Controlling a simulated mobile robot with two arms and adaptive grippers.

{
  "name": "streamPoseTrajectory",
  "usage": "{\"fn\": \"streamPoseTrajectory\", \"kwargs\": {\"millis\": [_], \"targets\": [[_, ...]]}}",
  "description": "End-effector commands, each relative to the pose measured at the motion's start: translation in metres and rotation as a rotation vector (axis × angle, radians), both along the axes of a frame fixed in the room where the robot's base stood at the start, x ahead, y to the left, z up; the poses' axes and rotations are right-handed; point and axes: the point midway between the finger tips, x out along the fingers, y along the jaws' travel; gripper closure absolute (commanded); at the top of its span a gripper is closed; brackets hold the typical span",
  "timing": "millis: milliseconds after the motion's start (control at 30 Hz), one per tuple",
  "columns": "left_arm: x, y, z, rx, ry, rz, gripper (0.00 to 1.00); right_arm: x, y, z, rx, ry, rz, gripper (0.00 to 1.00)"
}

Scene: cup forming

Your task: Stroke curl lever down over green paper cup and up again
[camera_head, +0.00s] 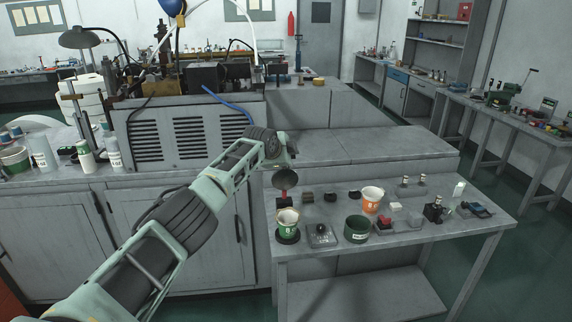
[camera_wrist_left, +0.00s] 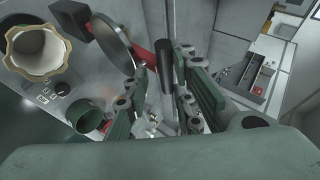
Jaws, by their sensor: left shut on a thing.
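The green paper cup (camera_head: 288,227) stands upright on a dark round base near the left front corner of the small table. Its pale rolled rim and white inside show at upper left in the left wrist view (camera_wrist_left: 38,48). The curl lever's dark round disc (camera_head: 285,180) is raised behind and above the cup, apart from it, over a red post (camera_head: 284,197). The disc also shows in the left wrist view (camera_wrist_left: 112,45). In the head view, the wrist mostly hides the fingers. My right gripper is not in view.
An orange cup (camera_head: 372,200), a dark green can (camera_head: 357,229) and a grey plate with a black knob (camera_head: 321,235) stand right of the green cup. Several small items fill the table's right side (camera_head: 435,208). A grey bench (camera_head: 350,145) stands behind.

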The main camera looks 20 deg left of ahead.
Motion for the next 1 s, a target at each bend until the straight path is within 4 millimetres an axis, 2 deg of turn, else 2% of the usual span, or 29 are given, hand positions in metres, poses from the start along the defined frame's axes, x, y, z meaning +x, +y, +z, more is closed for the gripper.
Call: {"fn": "streamPoseTrajectory", "kwargs": {"millis": [33, 567, 600, 667, 1000], "targets": [[-0.0011, 0.0032, -0.0068, 0.008, 0.012, 0.002, 1.00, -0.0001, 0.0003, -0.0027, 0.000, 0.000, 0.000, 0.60], [-0.0007, 0.0037, -0.0079, 0.008, 0.021, 0.000, 1.00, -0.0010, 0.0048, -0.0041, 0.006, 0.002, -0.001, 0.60], [-0.0007, 0.0037, -0.0081, 0.008, 0.021, 0.000, 0.76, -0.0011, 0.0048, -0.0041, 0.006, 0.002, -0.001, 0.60], [-0.0007, 0.0038, -0.0081, 0.008, 0.021, 0.000, 0.71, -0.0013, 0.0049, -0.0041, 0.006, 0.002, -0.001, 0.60], [-0.0001, 0.0035, -0.0059, 0.002, 0.017, 0.002, 0.69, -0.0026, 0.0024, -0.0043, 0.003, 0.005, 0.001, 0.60]]}}
